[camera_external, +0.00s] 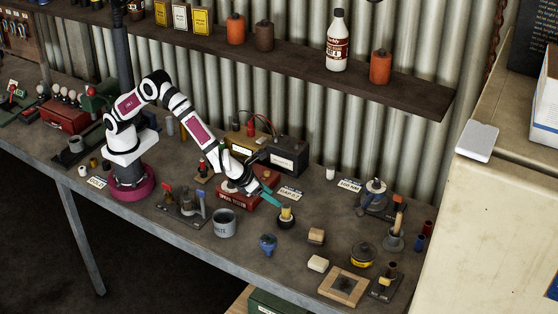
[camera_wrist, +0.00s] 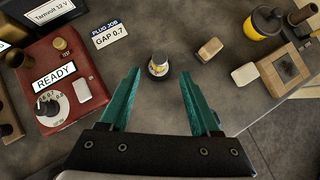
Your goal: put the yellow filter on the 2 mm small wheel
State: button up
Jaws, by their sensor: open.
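My gripper (camera_external: 270,200) is open and empty; its two teal fingers stand apart in the wrist view (camera_wrist: 160,88). Beyond the fingertips, roughly between them in the wrist view, stands a small upright piece with a yellowish middle and pale top (camera_wrist: 158,65) on a dark round base; it also shows just right of the gripper in the external view (camera_external: 286,212). A squat yellow canister with a black top (camera_external: 362,255) stands farther right, and at upper right in the wrist view (camera_wrist: 264,22). I cannot tell which is the yellow filter. No 2 mm wheel mark is readable.
A red tester box (camera_wrist: 55,82) is left of the gripper. A grey mug (camera_external: 223,224) and a blue piece (camera_external: 268,244) are near the front. Tan (camera_external: 316,236) and cream (camera_external: 318,263) blocks and a wooden frame (camera_external: 330,290) are at right.

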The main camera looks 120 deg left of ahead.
jog(key=s+r+n+g+h, duration=0.1)
jog(key=s+r+n, duration=0.45)
jog(key=s, duration=0.35)
jog(key=s+r+n+g, duration=0.1)
jog(key=s+r+n, duration=0.4)
jog(key=s, duration=0.5)
jog(key=s+d+n+g+h, duration=0.1)
jog(key=s+n, duration=0.3)
jog(key=s, duration=0.6)
jog(key=s+d+n+g+h, duration=0.1)
jog(key=s+n, duration=0.4)
jog(key=s, duration=0.6)
jog(key=shift+d+f+h, duration=0.2)
jog(key=shift+d+h, duration=0.6)
jog(key=shift+d, duration=0.45)
